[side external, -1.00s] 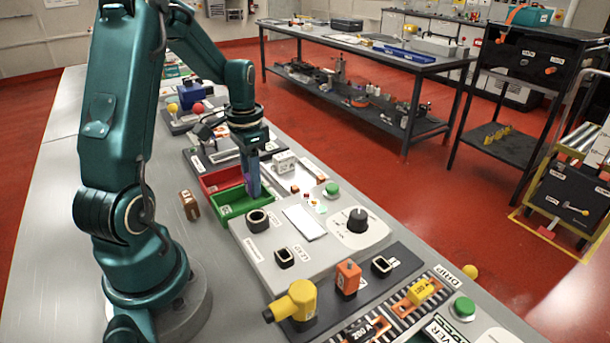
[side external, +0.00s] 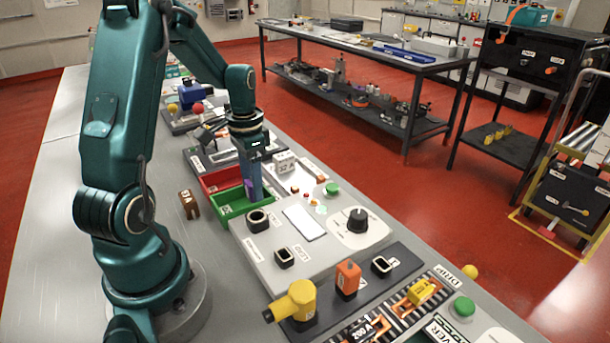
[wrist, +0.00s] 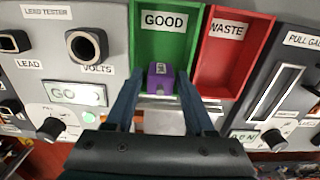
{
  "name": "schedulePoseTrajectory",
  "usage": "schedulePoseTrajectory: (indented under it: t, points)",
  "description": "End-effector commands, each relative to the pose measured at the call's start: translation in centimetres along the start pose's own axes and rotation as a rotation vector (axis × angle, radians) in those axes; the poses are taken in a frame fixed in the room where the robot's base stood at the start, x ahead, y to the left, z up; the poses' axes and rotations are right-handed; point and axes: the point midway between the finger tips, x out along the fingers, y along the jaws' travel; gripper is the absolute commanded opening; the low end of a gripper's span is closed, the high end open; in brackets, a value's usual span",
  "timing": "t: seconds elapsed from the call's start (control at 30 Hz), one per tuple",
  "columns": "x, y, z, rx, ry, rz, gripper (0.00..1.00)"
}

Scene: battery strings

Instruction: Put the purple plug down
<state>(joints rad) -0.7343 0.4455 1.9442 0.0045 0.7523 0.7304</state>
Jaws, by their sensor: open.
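The purple plug (wrist: 160,76) sits at the near end of the green GOOD bin (wrist: 146,42) in the wrist view. My gripper (wrist: 160,84) is open, with one finger on each side of the plug and a gap showing between them. In the side view my gripper (side external: 254,190) points down into the green bin (side external: 232,209), and a patch of the purple plug (side external: 248,187) shows beside the fingers. The plug's lower part is hidden, so I cannot tell whether it rests flat on the bin floor.
The red WASTE bin (wrist: 226,58) adjoins the green one. The lead tester panel (wrist: 30,75) with its round VOLTS socket (wrist: 86,45) stands close beside the bins. A brown block (side external: 189,204) stands on the bench near my arm. A pull gauge panel (wrist: 295,85) lies on the other side.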

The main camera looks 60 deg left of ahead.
Motion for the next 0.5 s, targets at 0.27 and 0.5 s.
schedulePoseTrajectory:
  t: [0.27, 0.5]
  points:
    - [-4.9, -0.2, -0.2, -0.001, 0.010, -0.007, 0.67]
    - [-9.8, -0.1, -0.1, 0.000, 0.009, -0.004, 0.67]
